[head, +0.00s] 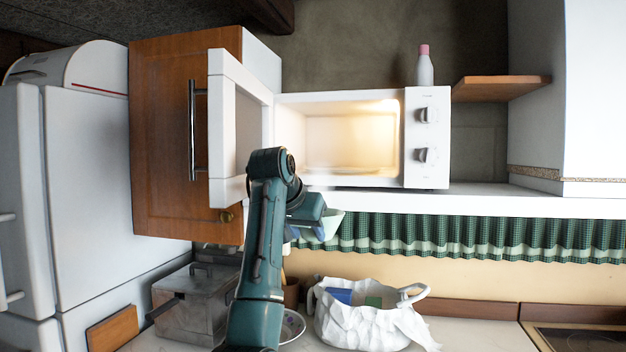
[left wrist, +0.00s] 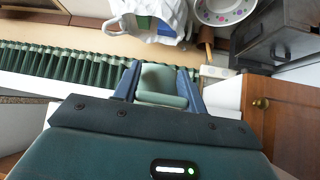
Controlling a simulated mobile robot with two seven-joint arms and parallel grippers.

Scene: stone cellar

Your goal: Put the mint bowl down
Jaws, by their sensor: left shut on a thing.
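My left gripper (head: 316,222) is shut on the mint bowl (head: 333,222), which is tilted and partly hidden by the gripper in the head view. In the left wrist view, the bowl (left wrist: 162,84) sits between the two fingers of my left gripper (left wrist: 160,76). The gripper and bowl are in front of the shelf edge, just below the open microwave (head: 428,150). The microwave's inside is lit, with a turntable plate (head: 345,169) on its floor. My right gripper is not in view.
The microwave door (head: 216,130) stands open at left, near my arm. A bottle (head: 425,70) stands on the microwave. A green checked curtain (head: 450,235) hangs under the shelf. The counter below holds a white bag (head: 360,325), a metal box (head: 195,305) and a flowered dish (head: 292,327).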

